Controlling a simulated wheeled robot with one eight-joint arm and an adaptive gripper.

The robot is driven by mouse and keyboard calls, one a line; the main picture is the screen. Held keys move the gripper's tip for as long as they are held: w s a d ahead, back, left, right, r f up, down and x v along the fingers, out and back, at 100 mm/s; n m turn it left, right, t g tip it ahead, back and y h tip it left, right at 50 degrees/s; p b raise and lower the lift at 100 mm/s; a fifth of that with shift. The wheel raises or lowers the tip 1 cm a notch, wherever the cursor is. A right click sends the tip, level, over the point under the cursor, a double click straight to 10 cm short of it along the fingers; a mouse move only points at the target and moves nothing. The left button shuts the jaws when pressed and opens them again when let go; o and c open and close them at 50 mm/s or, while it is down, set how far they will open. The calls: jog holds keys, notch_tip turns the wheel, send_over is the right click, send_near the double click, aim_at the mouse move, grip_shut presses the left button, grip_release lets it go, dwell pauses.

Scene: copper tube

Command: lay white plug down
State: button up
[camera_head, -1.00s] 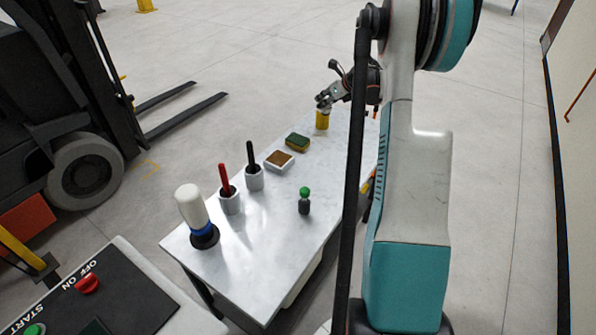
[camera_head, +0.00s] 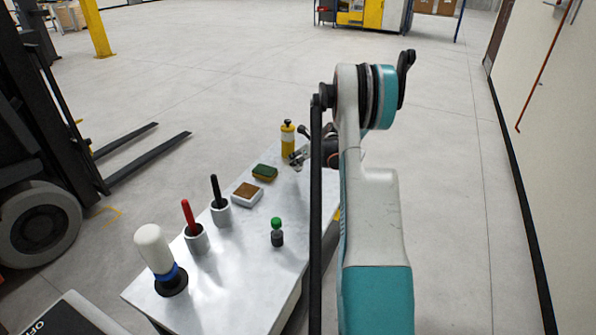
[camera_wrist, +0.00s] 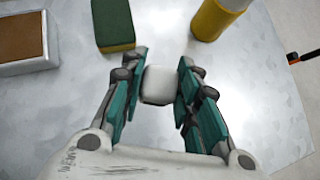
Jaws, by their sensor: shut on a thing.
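The white plug (camera_wrist: 160,85) is a small white block with rounded edges, seen in the wrist view. My gripper (camera_wrist: 161,84) is shut on it, one finger on each side. The metal tabletop shows beneath and beyond it; I cannot tell whether the plug touches the surface. In the head view my gripper (camera_head: 297,158) is low over the far part of the table (camera_head: 240,290), just in front of a yellow canister (camera_head: 288,140). The plug cannot be made out there.
A green and yellow sponge (camera_head: 264,173) and a tray with a brown pad (camera_head: 247,194) lie left of my gripper. Nearer are cups with a black-handled tool (camera_head: 216,190) and red-handled tool (camera_head: 188,215), a white-topped bottle (camera_head: 155,250) and a small green-capped bottle (camera_head: 277,232).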

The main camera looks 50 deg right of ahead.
aim_at(301, 165)
jog(key=shift+f+b, duration=0.65)
jog(key=shift+f, duration=1.6)
jog(key=shift+f, duration=0.1)
jog(key=o, duration=1.1)
jog(key=shift+c, duration=0.2)
jog(key=shift+r, duration=0.2)
jog(key=d+p+v, duration=0.1)
jog(key=p+v, duration=0.2)
jog(key=v, duration=0.8)
jog(key=shift+s+a+r, duration=0.3)
jog(key=shift+s+a, duration=0.05)
jog(key=shift+a, duration=0.15)
